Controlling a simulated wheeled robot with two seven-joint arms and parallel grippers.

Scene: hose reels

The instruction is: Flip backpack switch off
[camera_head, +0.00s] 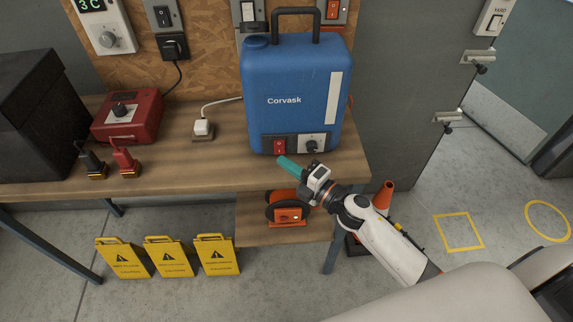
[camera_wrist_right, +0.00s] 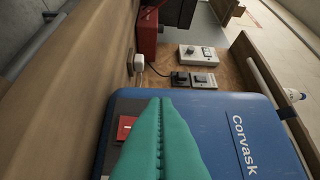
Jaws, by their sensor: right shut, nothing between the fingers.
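The backpack is a blue, upright tank marked Corvask (camera_head: 290,85) with a black top handle, standing on the wooden bench. Its red rocker switch (camera_head: 279,147) sits low on the front, left of a round knob (camera_head: 311,145). My right gripper (camera_head: 282,161) has teal fingers, shut and empty, just in front of and slightly below the switch. In the right wrist view the shut fingers (camera_wrist_right: 163,105) point at the tank's front (camera_wrist_right: 232,112). They partly cover the panel, and part of the red switch (camera_wrist_right: 126,127) shows beside them. I cannot tell if they touch it. My left gripper is out of view.
A white plug block (camera_head: 203,129) and a red box with a dial (camera_head: 128,117) stand left on the bench (camera_head: 200,175). Wall switches (camera_head: 163,16) are behind. An orange reel (camera_head: 287,210) sits on the lower shelf. Yellow signs (camera_head: 170,257) and a cone (camera_head: 384,194) are below.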

